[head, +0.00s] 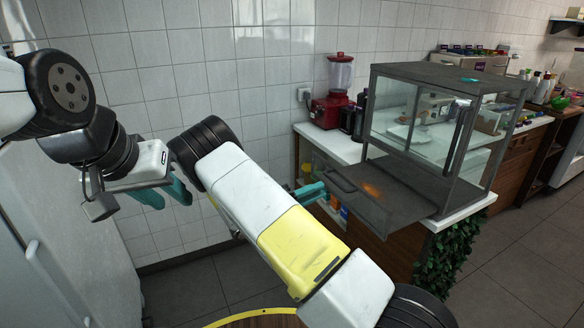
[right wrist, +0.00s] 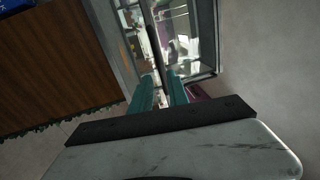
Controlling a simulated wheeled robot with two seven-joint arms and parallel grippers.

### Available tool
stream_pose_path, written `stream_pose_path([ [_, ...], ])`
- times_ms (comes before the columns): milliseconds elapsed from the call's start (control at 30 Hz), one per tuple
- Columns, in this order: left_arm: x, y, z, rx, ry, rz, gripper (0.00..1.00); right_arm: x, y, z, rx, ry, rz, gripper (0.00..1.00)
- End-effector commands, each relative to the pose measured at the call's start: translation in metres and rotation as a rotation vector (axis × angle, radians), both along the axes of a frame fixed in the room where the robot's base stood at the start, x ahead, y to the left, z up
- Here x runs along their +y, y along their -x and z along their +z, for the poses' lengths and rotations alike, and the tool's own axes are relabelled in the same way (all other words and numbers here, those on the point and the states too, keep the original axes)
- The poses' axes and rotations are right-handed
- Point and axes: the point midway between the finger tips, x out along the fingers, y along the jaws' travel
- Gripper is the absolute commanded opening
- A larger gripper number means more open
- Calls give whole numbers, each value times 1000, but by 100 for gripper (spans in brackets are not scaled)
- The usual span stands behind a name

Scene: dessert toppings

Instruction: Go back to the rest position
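My left gripper (head: 168,193) hangs in the air at the left of the head view, in front of the tiled wall. Its teal fingers look apart and nothing shows between them. My right gripper (head: 312,193) is mostly hidden behind my right arm in the head view; a teal finger shows left of the glass case's lowered panel.
The glass case (head: 420,72) stands on a white counter (head: 325,140) with a dark panel (head: 385,205) with a handle sticking out in front. A red blender (head: 338,75) is behind. A round wooden surface (head: 262,320) is at the bottom. Grey floor (head: 205,290) shows at lower left.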

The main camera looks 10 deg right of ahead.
Motion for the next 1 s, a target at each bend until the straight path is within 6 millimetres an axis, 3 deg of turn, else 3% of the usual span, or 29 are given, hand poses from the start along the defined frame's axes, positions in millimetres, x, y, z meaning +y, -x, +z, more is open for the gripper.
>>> stream_pose_path([
  [200,0,0,0,0,0,0,36,-35,35,21,-239,-296,-177,21],
  [467,0,0,0,0,0,0,36,-57,97,43,-674,-696,-500,21],
  [667,0,0,0,0,0,0,36,-51,144,66,-1072,-959,-815,21],
  [1000,0,0,0,0,0,0,36,-16,210,124,-1746,-1229,-1434,21],
])
